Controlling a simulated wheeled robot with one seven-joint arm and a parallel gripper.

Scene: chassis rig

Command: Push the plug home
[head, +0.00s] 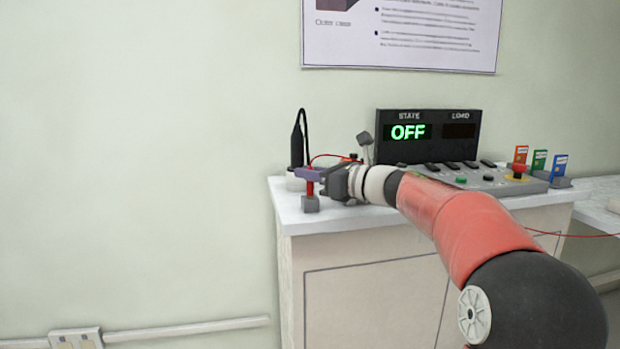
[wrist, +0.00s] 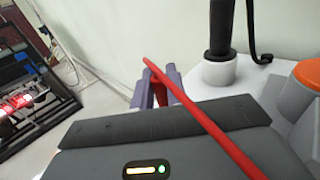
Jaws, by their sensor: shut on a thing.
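My gripper (head: 308,173) has purple fingers and is shut on a red plug (head: 310,188) at the left end of the bench. The plug stands upright below the fingers, directly over a small grey socket block (head: 310,204). Its lower end meets the top of the block; how deep it sits I cannot tell. In the wrist view the purple fingers (wrist: 166,86) show beyond the grey gripper body, and a red cable (wrist: 208,126) runs from them across the picture. The socket is hidden there.
A dark probe in a white holder (head: 296,180) stands close behind the gripper. A panel reading OFF (head: 428,136) and a grey console (head: 470,178) with buttons stand to the right. Coloured cards (head: 540,160) stand at the console's far end. The bench (head: 288,214) ends just left of the socket.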

